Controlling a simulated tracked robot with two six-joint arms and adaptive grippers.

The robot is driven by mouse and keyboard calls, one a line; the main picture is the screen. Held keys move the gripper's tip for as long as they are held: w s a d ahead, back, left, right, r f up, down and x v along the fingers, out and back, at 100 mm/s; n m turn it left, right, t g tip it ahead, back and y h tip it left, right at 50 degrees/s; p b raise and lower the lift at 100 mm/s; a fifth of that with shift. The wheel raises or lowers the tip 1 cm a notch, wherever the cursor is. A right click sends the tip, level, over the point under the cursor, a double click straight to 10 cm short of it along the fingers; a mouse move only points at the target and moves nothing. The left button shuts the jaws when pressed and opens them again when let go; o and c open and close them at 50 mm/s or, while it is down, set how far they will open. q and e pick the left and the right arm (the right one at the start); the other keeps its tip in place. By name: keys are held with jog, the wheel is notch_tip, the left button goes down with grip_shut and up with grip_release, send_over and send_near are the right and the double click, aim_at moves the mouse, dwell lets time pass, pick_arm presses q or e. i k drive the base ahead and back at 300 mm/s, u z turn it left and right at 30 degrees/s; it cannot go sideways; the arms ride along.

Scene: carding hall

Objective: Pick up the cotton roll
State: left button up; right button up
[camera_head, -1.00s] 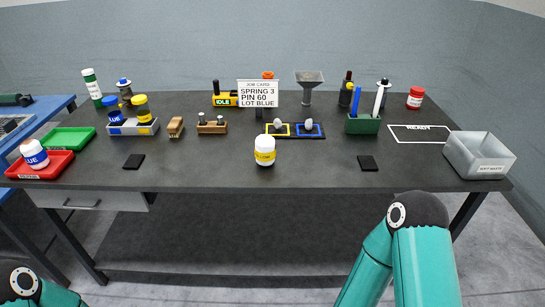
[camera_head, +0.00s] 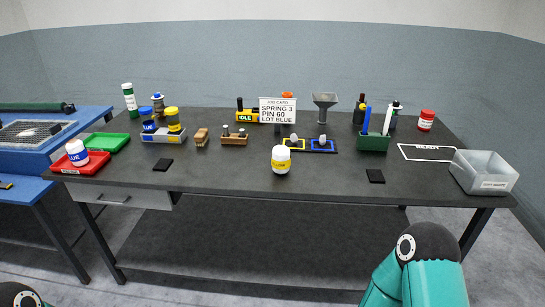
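I see nothing that I can clearly identify as a cotton roll. Neither gripper shows. Only a teal link of my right arm at the bottom right and a small part of my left arm at the bottom left are in view.
The dark table (camera_head: 225,176) holds a yellow-labelled white jar (camera_head: 281,160), a red tray (camera_head: 84,165), a green tray (camera_head: 107,142), a job card (camera_head: 277,111) and a grey bin (camera_head: 484,172). A blue machine (camera_head: 40,160) stands at left. The table's front middle is mostly clear.

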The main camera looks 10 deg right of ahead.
aim_at(281, 156)
jog(key=u, duration=0.25)
jog(key=i, duration=1.55)
jog(key=z, duration=0.35)
